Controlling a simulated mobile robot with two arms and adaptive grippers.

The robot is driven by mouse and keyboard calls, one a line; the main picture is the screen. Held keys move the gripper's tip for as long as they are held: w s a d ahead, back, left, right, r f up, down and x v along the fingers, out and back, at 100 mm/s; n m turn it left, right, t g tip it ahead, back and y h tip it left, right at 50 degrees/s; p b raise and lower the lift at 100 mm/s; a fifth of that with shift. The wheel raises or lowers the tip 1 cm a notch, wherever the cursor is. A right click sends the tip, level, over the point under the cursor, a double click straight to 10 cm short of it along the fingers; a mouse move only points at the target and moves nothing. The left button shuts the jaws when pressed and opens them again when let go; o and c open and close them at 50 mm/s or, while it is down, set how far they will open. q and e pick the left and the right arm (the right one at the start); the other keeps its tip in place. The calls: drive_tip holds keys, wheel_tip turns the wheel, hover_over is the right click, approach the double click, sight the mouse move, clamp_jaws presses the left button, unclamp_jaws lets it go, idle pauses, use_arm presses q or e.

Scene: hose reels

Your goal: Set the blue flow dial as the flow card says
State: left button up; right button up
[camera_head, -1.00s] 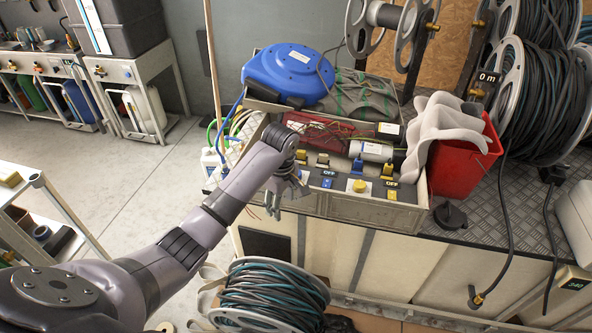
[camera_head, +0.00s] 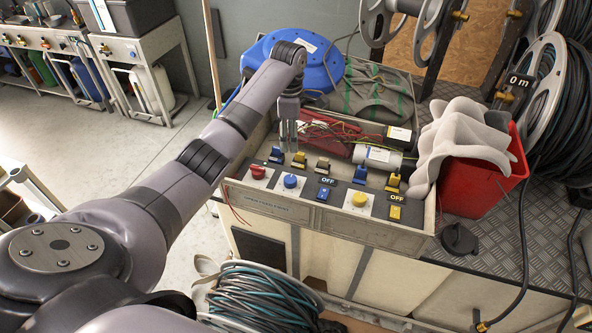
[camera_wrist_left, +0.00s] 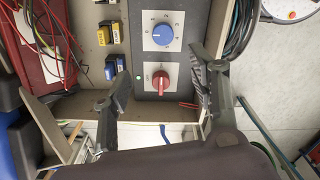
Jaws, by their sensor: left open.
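The blue flow dial (camera_head: 291,181) is a round blue knob on a white plate on the dark sloped panel. My left gripper (camera_head: 289,142) points down above the box, just behind the blue dial in the head view. In the left wrist view its open fingers (camera_wrist_left: 160,70) lie on either side of the red dial (camera_wrist_left: 160,80), with the blue dial beyond them. Nothing is held. I cannot make out a flow card. My right gripper is out of view.
The panel also carries a yellow dial (camera_head: 359,200), a blue switch (camera_head: 324,193) and a yellow switch (camera_head: 396,212). A red bucket (camera_head: 490,180) with grey cloth stands at right, and a blue reel (camera_head: 325,62) behind.

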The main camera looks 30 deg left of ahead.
use_arm(q)
hover_over(290, 179)
wheel_tip(290, 179, down, 6)
wheel_tip(290, 179, down, 10)
drive_tip(key=shift+w+r, duration=0.1)
drive_tip(key=shift+r, duration=0.1)
drive_tip(key=shift+f, duration=0.45)
drive_tip(key=c, duration=1.2)
drive_tip(key=shift+o, duration=0.2)
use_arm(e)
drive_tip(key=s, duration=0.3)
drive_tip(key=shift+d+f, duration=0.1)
